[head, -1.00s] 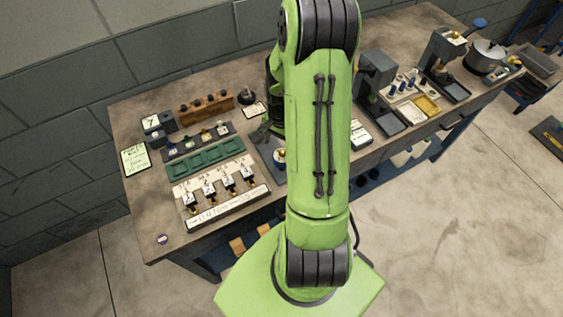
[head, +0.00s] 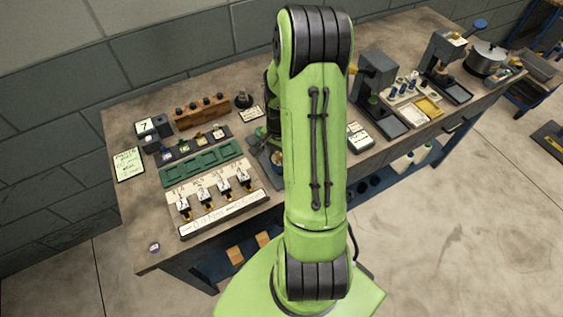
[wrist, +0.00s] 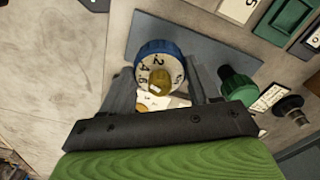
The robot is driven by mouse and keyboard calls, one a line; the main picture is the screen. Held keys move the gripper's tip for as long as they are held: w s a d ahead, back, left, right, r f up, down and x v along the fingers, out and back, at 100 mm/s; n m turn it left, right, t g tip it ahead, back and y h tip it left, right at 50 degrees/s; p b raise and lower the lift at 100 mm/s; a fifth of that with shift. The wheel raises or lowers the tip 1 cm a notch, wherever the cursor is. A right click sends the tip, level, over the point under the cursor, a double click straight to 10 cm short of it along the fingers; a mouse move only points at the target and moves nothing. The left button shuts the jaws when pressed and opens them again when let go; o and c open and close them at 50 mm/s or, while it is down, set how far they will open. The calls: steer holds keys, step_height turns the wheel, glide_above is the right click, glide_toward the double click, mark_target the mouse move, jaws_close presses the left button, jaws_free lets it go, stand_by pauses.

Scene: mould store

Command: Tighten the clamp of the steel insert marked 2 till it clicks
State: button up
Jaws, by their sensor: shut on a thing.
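My gripper (wrist: 158,95) is shut on a round blue-rimmed dial (wrist: 148,72) with numerals around a brass centre, one finger on each side. The dial stands over a grey plate (wrist: 190,38). In the head view my arm hides most of the gripper and the dial. A row of small numbered inserts with dark and brass clamps stands on a pale rack (head: 175,192) at the bench's front left. The second from the left (head: 204,194) seems to be marked 2, but its numeral is small. My gripper is to the right of this rack, apart from it.
A green tray (head: 200,163) lies behind the rack. A green-capped knob (wrist: 238,85) stands close to the right finger. A wooden block with dark pegs (head: 201,112) and a 7 sign (head: 146,127) stand farther back. The bench's front left corner is mostly clear.

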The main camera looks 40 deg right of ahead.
steer(key=shift+r, duration=0.1)
steer(key=shift+r+p, duration=1.3)
steer(key=shift+r, duration=0.4)
